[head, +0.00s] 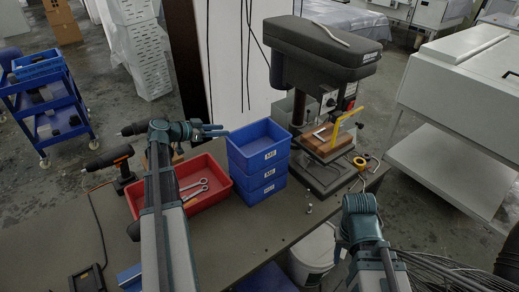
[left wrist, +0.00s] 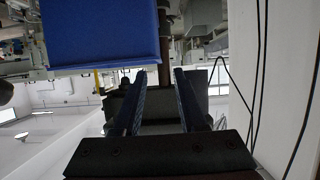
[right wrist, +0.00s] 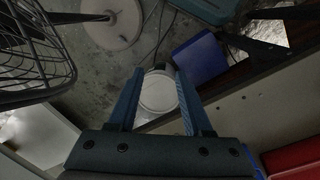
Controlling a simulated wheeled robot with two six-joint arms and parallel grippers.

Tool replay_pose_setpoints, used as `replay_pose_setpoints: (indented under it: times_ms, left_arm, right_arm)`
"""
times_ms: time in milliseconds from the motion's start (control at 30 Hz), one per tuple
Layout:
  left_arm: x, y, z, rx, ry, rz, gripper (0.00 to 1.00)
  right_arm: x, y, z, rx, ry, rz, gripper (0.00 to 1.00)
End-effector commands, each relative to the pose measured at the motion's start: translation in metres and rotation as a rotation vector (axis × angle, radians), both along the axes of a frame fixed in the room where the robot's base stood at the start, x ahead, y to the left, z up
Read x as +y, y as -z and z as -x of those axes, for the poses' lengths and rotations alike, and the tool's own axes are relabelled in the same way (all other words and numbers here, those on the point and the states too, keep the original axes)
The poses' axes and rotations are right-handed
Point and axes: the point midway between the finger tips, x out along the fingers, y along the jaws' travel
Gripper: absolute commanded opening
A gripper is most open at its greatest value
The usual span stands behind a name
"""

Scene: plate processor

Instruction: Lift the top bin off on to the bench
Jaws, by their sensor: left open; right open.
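Three blue bins stand stacked on the bench (head: 235,232), and the top bin (head: 258,152) is empty and open at the top. The lower bins (head: 268,183) sit squarely under it. My left gripper (head: 224,130) is open and empty at the back left corner of the top bin, near rim height; contact cannot be told. In the left wrist view a blue bin wall (left wrist: 100,35) fills the upper left, outside the fingers (left wrist: 160,75). My right gripper (right wrist: 159,72) is open and empty, in front and right of the stack, pointing down towards the floor.
A red bin (head: 216,183) holding wrenches is left of the stack. A drill press (head: 318,50) with a wooden block stands behind right. A white bucket (head: 315,250) stands beyond the bench edge. The bench in front of the stack is clear.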

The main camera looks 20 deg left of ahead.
Motion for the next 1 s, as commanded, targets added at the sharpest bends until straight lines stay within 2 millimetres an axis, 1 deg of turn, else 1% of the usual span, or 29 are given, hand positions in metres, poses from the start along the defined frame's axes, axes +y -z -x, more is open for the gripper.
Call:
replay_pose_setpoints:
  times_ms: [33, 100, 300, 433, 667, 767, 967, 1000]
  left_arm:
    - [-0.006, 0.008, -0.01, 0.0, 0.005, 0.0, 0.41]
    - [-0.012, 0.014, -0.021, 0.0, 0.004, 0.001, 0.41]
    - [-0.027, 0.024, -0.047, 0.0, 0.003, 0.0, 0.41]
    - [-0.033, 0.026, -0.055, 0.0, 0.002, 0.001, 0.41]
    - [-0.034, 0.026, -0.057, 0.001, 0.001, 0.001, 0.41]
    - [-0.037, 0.026, -0.061, 0.0, 0.002, 0.001, 0.41]
    - [-0.053, 0.026, -0.082, 0.001, 0.004, 0.0, 0.41]
    - [-0.056, 0.029, -0.087, 0.001, 0.004, -0.001, 0.41]
  right_arm:
    - [0.0, 0.008, 0.0, 0.0, 0.0, 0.0, 0.5]
    - [0.0, 0.014, 0.0, 0.0, 0.0, 0.0, 0.5]
    - [0.0, 0.024, 0.0, 0.0, 0.0, 0.0, 0.5]
    - [0.0, 0.026, 0.0, 0.0, 0.0, 0.0, 0.5]
    - [0.0, 0.026, 0.0, 0.0, 0.0, 0.0, 0.5]
    - [0.0, 0.026, 0.0, 0.0, 0.0, 0.0, 0.5]
    - [0.0, 0.026, 0.0, 0.0, 0.0, 0.0, 0.5]
    - [0.0, 0.029, 0.0, 0.0, 0.0, 0.0, 0.5]
